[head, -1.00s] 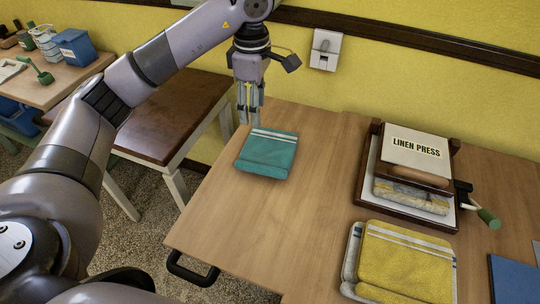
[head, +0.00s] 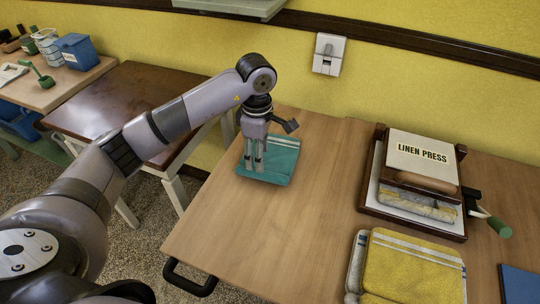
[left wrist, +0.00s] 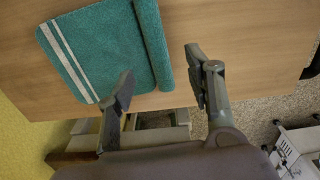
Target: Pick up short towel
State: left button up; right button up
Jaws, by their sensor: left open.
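The short towel is probably the folded teal towel (head: 284,160) with pale stripes, lying flat near the back left corner of the wooden table. My left gripper (head: 253,168) points down at the towel's left part and hides some of it. In the left wrist view the teal towel (left wrist: 90,50) shows its fold on the right side. The open left gripper (left wrist: 160,68) has one finger over the towel and the other beyond its folded edge. Nothing is held. I cannot tell whether the fingers touch the towel. My right gripper is out of view.
The wooden table (head: 240,225) is clear in front of the towel. A linen press (head: 420,185) stands at the right, with folded yellow towels (head: 412,270) before it and a blue item (head: 520,285) at the edge. A darker table (head: 120,95) stands left. The yellow wall is behind.

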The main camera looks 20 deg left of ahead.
aim_at(270, 156)
pick_arm(q)
jog(key=shift+f, duration=0.65)
jog(key=f+p, duration=0.1)
jog(key=f, duration=0.3)
jog(key=shift+w+d+f+p, duration=0.15)
jog(key=shift+d+p, duration=0.05)
jog(key=shift+p, duration=0.2)
jog(key=shift+f, duration=0.5)
jog(key=shift+c, duration=0.5)
grip_shut()
